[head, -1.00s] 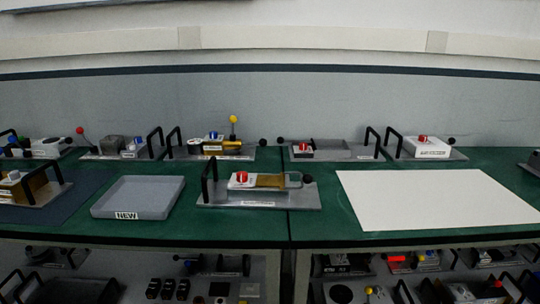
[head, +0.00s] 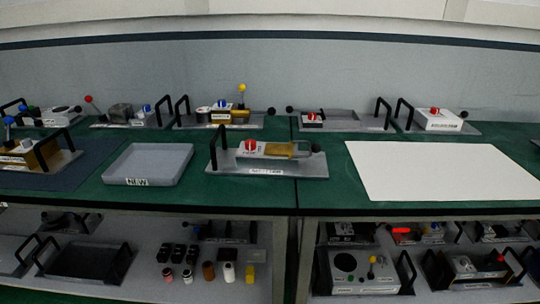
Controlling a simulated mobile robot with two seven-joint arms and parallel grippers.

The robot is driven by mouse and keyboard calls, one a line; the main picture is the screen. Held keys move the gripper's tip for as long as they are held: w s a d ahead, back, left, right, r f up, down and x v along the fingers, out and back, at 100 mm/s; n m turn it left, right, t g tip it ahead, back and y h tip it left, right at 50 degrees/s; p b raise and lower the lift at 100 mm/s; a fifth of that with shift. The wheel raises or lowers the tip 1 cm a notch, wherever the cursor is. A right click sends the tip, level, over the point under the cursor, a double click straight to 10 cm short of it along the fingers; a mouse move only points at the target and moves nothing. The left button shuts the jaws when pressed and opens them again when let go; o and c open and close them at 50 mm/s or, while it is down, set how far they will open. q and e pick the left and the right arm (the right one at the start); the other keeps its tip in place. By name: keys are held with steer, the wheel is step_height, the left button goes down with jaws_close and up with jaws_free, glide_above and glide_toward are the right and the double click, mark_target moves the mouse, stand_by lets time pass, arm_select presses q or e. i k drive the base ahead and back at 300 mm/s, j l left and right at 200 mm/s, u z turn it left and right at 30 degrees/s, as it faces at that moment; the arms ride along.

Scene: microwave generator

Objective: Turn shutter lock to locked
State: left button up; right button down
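Several devices with knobs stand on the green bench; their labels are too small to read, so I cannot tell for certain which is the shutter lock. The nearest one is a grey plate (head: 310,170) with a black handle (head: 221,149) at its left end. It carries a white block with a red knob (head: 250,145), a brass-coloured part (head: 279,150) and a black ball (head: 315,147) at the right. Which way the red knob is set cannot be made out. Neither of my grippers shows in the head view.
A grey tray (head: 148,181) stands left of the nearest device, and a white sheet (head: 440,172) lies to its right. More devices line the back, including one with a red knob (head: 434,112). A shelf below (head: 215,290) holds small bottles and devices.

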mark_target(251, 144)
steer(key=j+z, duration=0.55)
steer(key=z, duration=0.15)
steer(key=j+z, duration=0.35)
